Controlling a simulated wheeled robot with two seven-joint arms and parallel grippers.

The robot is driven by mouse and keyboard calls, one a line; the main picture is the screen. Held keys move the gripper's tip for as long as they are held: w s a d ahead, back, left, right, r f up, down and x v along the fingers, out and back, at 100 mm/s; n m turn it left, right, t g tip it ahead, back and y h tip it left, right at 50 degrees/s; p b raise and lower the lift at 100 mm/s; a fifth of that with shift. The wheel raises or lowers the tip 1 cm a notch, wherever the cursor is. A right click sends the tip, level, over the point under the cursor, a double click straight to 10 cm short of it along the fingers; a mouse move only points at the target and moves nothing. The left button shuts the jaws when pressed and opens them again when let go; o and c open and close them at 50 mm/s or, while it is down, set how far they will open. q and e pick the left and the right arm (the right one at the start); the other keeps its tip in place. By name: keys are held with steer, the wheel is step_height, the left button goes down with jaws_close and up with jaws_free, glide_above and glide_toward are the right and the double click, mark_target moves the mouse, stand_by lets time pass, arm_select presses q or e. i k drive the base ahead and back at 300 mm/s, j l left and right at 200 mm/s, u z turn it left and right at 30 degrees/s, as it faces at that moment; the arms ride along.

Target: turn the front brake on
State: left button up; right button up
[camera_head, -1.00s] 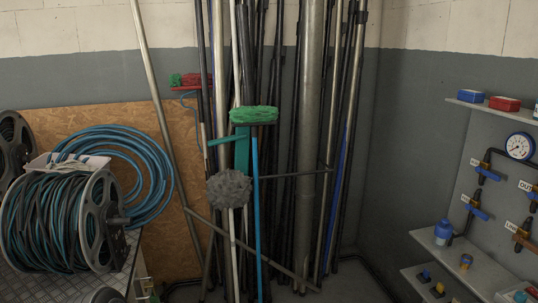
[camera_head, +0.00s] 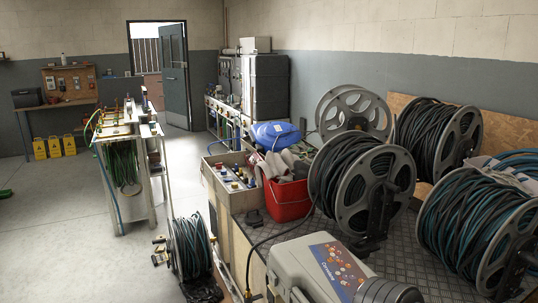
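Several hose reels stand on a metal-plated bench at the right. The nearest middle reel (camera_head: 350,186) has grey side discs, dark hose and a black hub fitting (camera_head: 385,200). A reel with blue-green hose (camera_head: 462,228) is at the right edge. Another reel with dark hose (camera_head: 425,135) stands behind them, and a grey reel (camera_head: 350,108) stands farther back. A small reel (camera_head: 189,245) stands on the floor at the lower middle. I cannot make out which part is the front brake, or its position. Neither of my grippers is in view.
A grey case (camera_head: 318,270) lies at the bench's near end. A red bucket (camera_head: 288,198) and a blue lidded container (camera_head: 275,135) stand beyond it. A narrow white rack (camera_head: 127,165) stands to the left. Open floor (camera_head: 50,245) lies at the left, with an open door (camera_head: 174,70) behind.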

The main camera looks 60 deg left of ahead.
mark_target(361, 241)
steer(key=u, duration=1.25)
steer(key=i+j+z, duration=0.1)
steer(key=i+j, duration=0.15)
steer(key=j, duration=0.25)
steer(key=i+j+z, duration=0.1)
steer(key=j, duration=0.4)
steer(key=i+j+z, duration=0.1)
steer(key=i+j, duration=0.2)
steer(key=j, duration=0.25)
steer(key=i+j+z, duration=0.1)
steer(key=j, duration=0.45)
steer(key=i+j+z, duration=0.1)
steer(key=i+j, duration=0.15)
steer(key=j, duration=0.35)
steer(key=i+j+z, duration=0.1)
steer(key=j, duration=0.45)
steer(key=i+j+z, duration=0.1)
steer(key=j, duration=0.5)
steer(key=i+j+z, duration=0.1)
steer(key=j, duration=0.5)
steer(key=i, duration=0.1)
